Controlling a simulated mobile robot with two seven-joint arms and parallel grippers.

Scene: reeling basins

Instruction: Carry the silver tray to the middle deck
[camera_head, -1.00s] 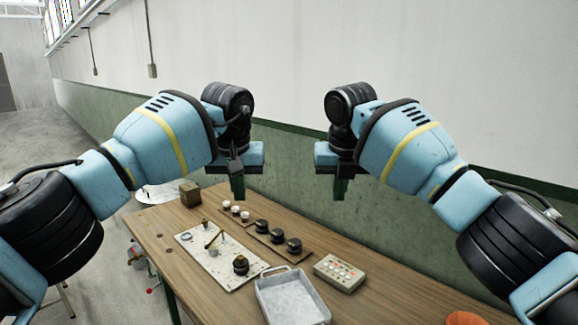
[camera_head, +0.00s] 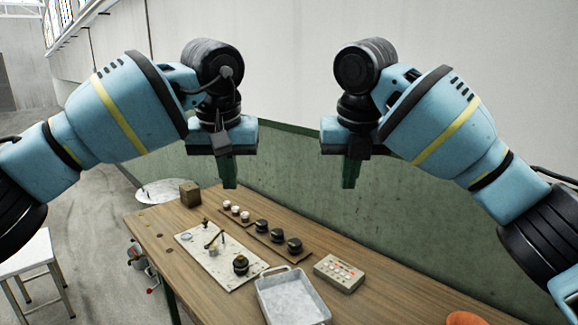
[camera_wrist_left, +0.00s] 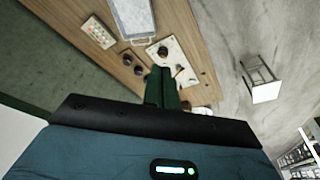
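The silver tray (camera_head: 262,290) is a shallow grey metal pan with raised walls, lying on the wooden table at the bottom centre of the head view. It also shows at the top of the left wrist view (camera_wrist_left: 153,20), partly cut off. My left gripper (camera_head: 229,185) hangs high above the table, with its green fingers together and empty; they show in the left wrist view (camera_wrist_left: 165,75). My right gripper (camera_head: 350,184) is raised at a similar height, its fingers together and empty. Both are apart from the tray. I cannot make out a middle deck.
Beside the tray on the table (camera_head: 203,284) are a keypad box (camera_head: 338,272), a white board with small parts (camera_head: 205,260), dark round pots on a strip (camera_head: 278,241) and a brown block (camera_head: 190,194). An orange object (camera_head: 466,318) lies lower right. A wall stands behind; a white stool (camera_head: 28,250) is left.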

